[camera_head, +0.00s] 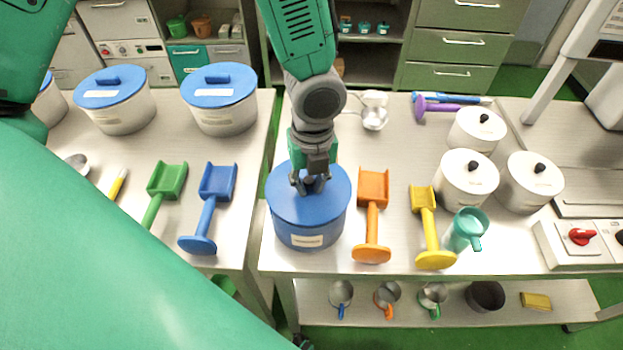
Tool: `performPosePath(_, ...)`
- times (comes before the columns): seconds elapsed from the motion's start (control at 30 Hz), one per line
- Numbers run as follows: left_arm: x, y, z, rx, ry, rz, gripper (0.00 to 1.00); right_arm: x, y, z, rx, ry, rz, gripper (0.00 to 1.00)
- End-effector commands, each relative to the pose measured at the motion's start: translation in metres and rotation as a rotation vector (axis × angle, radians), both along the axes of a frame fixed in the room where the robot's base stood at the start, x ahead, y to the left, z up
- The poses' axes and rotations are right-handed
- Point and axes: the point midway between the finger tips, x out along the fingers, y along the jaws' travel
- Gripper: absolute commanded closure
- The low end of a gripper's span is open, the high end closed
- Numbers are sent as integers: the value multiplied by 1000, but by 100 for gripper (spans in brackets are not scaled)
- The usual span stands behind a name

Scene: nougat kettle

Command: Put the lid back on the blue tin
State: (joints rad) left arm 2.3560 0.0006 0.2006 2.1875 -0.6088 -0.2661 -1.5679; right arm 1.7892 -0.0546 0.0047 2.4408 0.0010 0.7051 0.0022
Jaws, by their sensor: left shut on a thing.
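The blue tin (308,236) stands near the front left edge of the right-hand table, with a pale label on its front. Its round blue lid (333,204) covers the tin's mouth and looks level. I cannot tell whether it is fully seated or a hair above the rim. My left gripper (311,188) comes down from above and is shut on the lid near its middle. The fingers hide the gripped part, and the inside of the tin is hidden. My right gripper is not in view.
An orange scoop (373,215) lies close right of the tin, then a yellow scoop (429,230) and a teal mug (466,230). White lidded pots (466,180) stand further right. A gap separates the left table, with a blue scoop (210,208) and blue-lidded tubs (222,108).

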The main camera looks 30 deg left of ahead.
Motion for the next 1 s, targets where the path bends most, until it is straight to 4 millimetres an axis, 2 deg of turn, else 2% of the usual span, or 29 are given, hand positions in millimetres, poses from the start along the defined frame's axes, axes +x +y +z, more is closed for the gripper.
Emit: performPosePath(1.0, 0, 1, -5, 1, -1, -1, 100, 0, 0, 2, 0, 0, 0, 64)
